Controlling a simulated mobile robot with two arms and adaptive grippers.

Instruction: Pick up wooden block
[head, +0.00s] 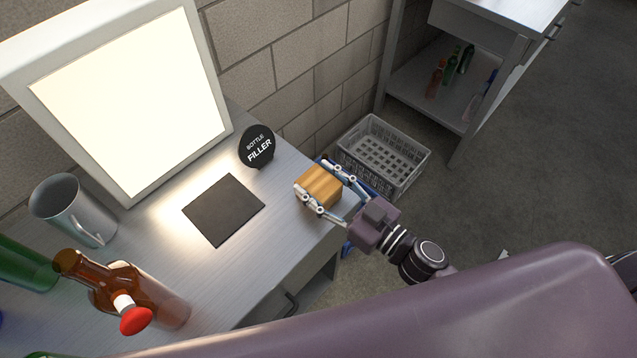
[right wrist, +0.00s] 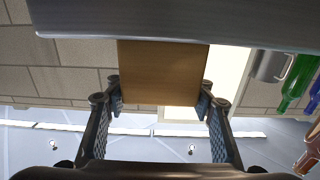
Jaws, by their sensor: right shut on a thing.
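The wooden block (head: 319,186) is a light brown cube at the right end of the grey worktop in the head view. My right gripper (head: 324,188) has its two fingers on opposite sides of it and is shut on it. In the right wrist view the block (right wrist: 163,72) sits between the fingertips of the right gripper (right wrist: 161,96), its upper part against a grey edge in the picture. I cannot tell whether the block touches the worktop. My left gripper is not in view.
A black square mat (head: 223,210), a round "Bottle Filler" sign (head: 257,147), a bright light panel (head: 135,95), a metal mug (head: 72,208) and a brown bottle (head: 150,300) are on the worktop (head: 255,265). A grey crate (head: 424,160) stands beyond the worktop's end.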

